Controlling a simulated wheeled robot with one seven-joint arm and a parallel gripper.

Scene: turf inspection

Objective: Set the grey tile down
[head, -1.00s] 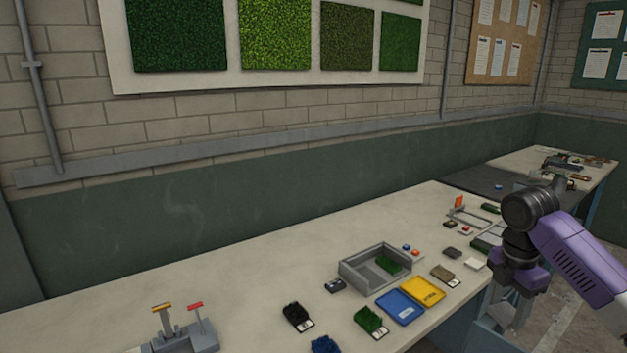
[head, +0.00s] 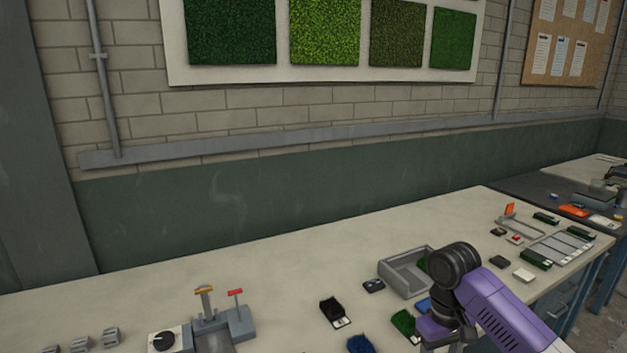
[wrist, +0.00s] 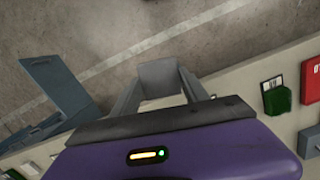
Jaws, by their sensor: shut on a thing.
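The grey tile (wrist: 160,74) shows in the wrist view as a plain grey square between the fingertips of my gripper (wrist: 158,92), which is shut on it. The tile is over the floor and the bench edge in that view; its height cannot be told. In the head view my arm rises from the lower edge in front of the bench, and the fingers and tile are hidden or out of frame.
The pale bench (head: 265,285) carries an open grey tray (head: 400,270), turf samples such as a black one (head: 333,310), and a lever stand (head: 225,325). The bench is clear left of the tray toward the wall. A red case (wrist: 311,80) shows in the wrist view.

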